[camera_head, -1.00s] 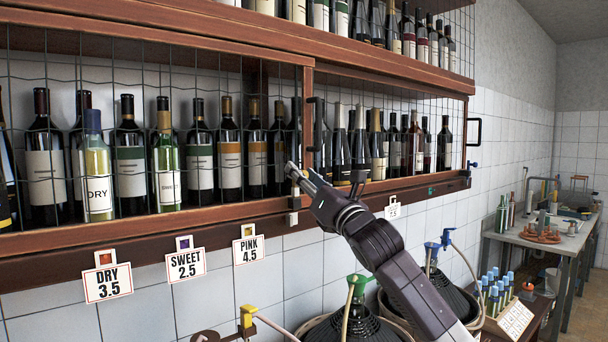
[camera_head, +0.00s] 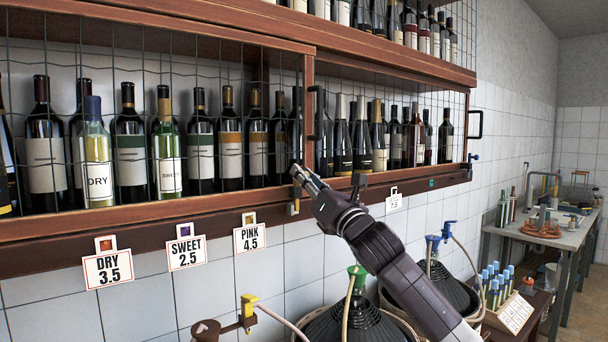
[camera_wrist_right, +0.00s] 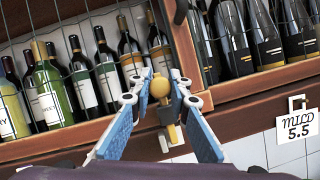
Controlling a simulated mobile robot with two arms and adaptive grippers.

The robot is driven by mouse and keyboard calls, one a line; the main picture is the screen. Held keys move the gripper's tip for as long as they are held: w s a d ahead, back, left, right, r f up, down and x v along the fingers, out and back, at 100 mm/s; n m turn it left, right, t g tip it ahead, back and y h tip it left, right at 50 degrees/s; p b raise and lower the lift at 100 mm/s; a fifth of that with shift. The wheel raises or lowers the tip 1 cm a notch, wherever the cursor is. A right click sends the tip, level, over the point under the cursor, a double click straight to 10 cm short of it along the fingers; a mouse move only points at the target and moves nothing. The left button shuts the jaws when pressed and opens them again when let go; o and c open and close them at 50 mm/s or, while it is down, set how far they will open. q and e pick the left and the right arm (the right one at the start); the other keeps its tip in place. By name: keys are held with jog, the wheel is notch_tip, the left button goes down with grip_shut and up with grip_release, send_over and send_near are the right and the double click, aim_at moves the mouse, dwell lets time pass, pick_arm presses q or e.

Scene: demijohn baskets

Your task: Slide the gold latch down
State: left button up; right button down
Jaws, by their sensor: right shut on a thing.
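The gold latch is at the lower corner of the wire-mesh door frame on the shelf. In the right wrist view its round gold knob (camera_wrist_right: 160,88) sits between my fingertips, with a gold tongue (camera_wrist_right: 171,133) below it. In the head view a small gold part of the latch (camera_head: 294,208) shows under the fingertips, at the shelf's front rail; the knob itself is hidden there. My right gripper (camera_head: 297,170) reaches up to it from the lower right and is shut on the knob. Its blue-padded fingers (camera_wrist_right: 161,80) show on both sides of the knob. My left gripper is not in view.
Wine bottles (camera_head: 131,155) stand behind the wire mesh. A black door handle (camera_head: 317,118) is just above right of my gripper. Price tags (camera_head: 108,268) hang from the rail (camera_head: 130,243). Dark demijohns (camera_head: 355,322) with taps stand below. A worktable (camera_head: 560,238) is at the far right.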

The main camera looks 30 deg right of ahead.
jog(key=shift+w+a+f, duration=0.1)
jog(key=shift+f, duration=0.25)
jog(key=c, duration=2.1)
grip_release()
jog(key=o, duration=0.3)
jog(key=shift+d+r, duration=0.1)
jog(key=shift+d, duration=0.1)
jog(key=v, duration=1.2)
